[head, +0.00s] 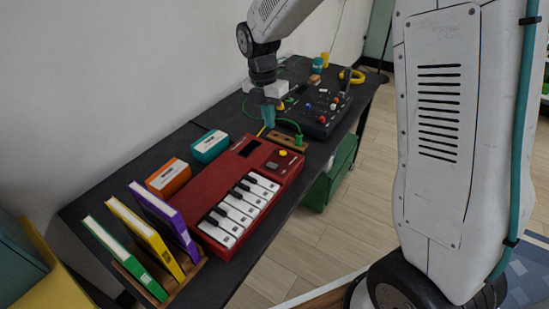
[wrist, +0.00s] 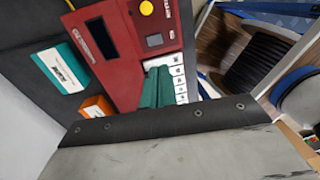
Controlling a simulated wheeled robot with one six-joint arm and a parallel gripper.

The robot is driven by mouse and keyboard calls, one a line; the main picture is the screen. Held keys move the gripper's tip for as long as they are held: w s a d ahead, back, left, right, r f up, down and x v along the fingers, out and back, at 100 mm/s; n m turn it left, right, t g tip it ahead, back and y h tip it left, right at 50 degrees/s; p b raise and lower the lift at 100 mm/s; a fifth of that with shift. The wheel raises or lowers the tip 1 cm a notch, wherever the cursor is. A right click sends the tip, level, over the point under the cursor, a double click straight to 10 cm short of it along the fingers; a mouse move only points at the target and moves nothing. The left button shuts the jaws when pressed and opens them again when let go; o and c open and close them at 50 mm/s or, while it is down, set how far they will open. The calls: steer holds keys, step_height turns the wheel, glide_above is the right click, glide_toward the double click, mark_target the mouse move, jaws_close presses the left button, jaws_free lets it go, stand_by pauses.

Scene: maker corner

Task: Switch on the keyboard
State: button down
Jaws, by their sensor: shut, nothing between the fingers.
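The red keyboard (head: 232,215) lies on the dark table, with white and black keys along its front. The wrist view shows the red panel (wrist: 125,75), the dark screen (wrist: 101,38), the yellow knob (wrist: 146,8) and a grey square (wrist: 154,40). My gripper (head: 268,118) has teal fingers, shut and empty, pointing down above the keyboard's far end. In the wrist view the fingers (wrist: 157,84) cover part of the panel and keys.
Green, yellow and purple books (head: 150,235) stand in a wooden rack at the near end. An orange box (head: 168,177) and a teal box (head: 210,146) lie along the wall side. A black control panel (head: 318,112) with coloured knobs and a green cable (head: 289,123) lie beyond the keyboard.

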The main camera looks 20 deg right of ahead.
mark_target(275, 166)
stand_by(0.3)
steer(key=f, duration=0.4)
steer(key=s+f, duration=0.1)
steer(key=f, duration=0.4)
steer(key=d+f, duration=0.1)
steer(key=f, duration=0.4)
steer(key=shift+s, duration=0.15)
